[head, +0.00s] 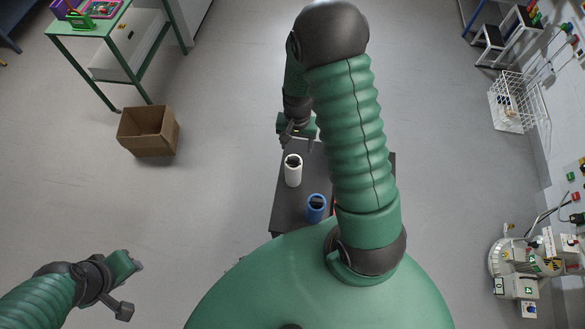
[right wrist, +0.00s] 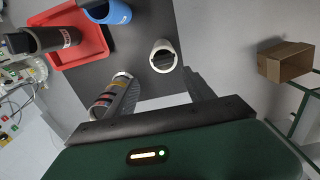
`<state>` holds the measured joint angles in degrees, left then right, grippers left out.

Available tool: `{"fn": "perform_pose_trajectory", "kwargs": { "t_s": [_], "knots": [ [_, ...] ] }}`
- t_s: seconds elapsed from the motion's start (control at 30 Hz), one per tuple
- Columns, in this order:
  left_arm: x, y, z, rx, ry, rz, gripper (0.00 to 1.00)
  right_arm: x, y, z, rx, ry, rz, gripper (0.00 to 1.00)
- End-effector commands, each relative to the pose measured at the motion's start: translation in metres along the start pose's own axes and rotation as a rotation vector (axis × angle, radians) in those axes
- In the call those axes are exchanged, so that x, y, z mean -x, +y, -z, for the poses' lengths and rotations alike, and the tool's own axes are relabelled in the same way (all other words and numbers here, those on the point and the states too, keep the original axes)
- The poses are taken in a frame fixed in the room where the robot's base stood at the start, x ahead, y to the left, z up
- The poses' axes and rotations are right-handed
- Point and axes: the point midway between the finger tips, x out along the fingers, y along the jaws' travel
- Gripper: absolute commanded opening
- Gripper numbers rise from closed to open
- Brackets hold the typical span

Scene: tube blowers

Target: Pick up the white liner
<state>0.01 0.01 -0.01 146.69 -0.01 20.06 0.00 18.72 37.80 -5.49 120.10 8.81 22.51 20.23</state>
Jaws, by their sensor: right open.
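The white liner (head: 293,174) is a short hollow white cylinder standing upright on the black table (head: 289,208). In the right wrist view the white liner (right wrist: 162,44) shows its open end, just beyond the fingertips and roughly between them. My right gripper (head: 297,131) is at the table's far end, beyond the liner in the head view. In the right wrist view my right gripper (right wrist: 159,77) has its fingers wide apart with nothing between them. My left gripper (head: 122,284) hangs at lower left, far from the table; its jaw opening is unclear.
A blue cylinder (head: 315,209) stands near the liner. A red tray (right wrist: 92,32) with a dark tube (right wrist: 52,41) lies on the table. A cardboard box (head: 147,131) sits on the floor.

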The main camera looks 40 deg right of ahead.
Motion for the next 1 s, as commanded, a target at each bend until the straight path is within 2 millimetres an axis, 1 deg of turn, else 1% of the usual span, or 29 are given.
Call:
{"fn": "perform_pose_trajectory", "kwargs": {
  "t_s": [0.07, 0.17, 0.27, 0.37, 0.4, 0.5, 0.6, 0.73, 0.77, 1.0],
  "knots": [
    [0.004, 0.0, 0.001, 0.0, 0.0, 0.0, 0.35, -0.011, 0.002, 0.0, -0.002, -0.002, -0.001, 0.62],
    [0.006, 0.0, 0.002, 0.0, 0.0, 0.0, 0.35, -0.019, 0.001, 0.0, -0.001, 0.0, 0.0, 0.62],
    [0.016, 0.0, 0.004, 0.0, 0.0, 0.0, 0.35, -0.029, -0.002, -0.003, 0.0, -0.003, -0.001, 0.62],
    [0.027, 0.0, 0.007, -0.001, 0.001, 0.0, 0.35, -0.045, -0.006, -0.005, 0.0, -0.003, -0.001, 0.62],
    [0.028, 0.0, 0.007, -0.001, 0.001, 0.0, 0.35, -0.053, -0.006, -0.005, 0.0, -0.004, -0.002, 0.62],
    [0.03, 0.0, 0.007, 0.0, 0.001, 0.0, 0.35, -0.066, -0.007, -0.004, 0.001, -0.002, -0.001, 0.62],
    [0.03, 0.0, 0.007, 0.0, 0.001, 0.0, 0.35, -0.071, -0.008, -0.003, 0.001, 0.001, 0.001, 0.62],
    [0.029, 0.0, 0.007, 0.0, 0.0, 0.0, 0.35, -0.07, -0.008, -0.004, 0.001, 0.002, 0.001, 0.62],
    [0.029, 0.0, 0.007, 0.0, 0.0, 0.0, 0.35, -0.07, -0.008, -0.004, 0.001, 0.003, 0.001, 0.6],
    [0.029, 0.0, 0.007, 0.0, 0.0, 0.0, 0.35, -0.07, -0.007, -0.004, 0.001, 0.002, 0.002, 0.29]
  ]
}}
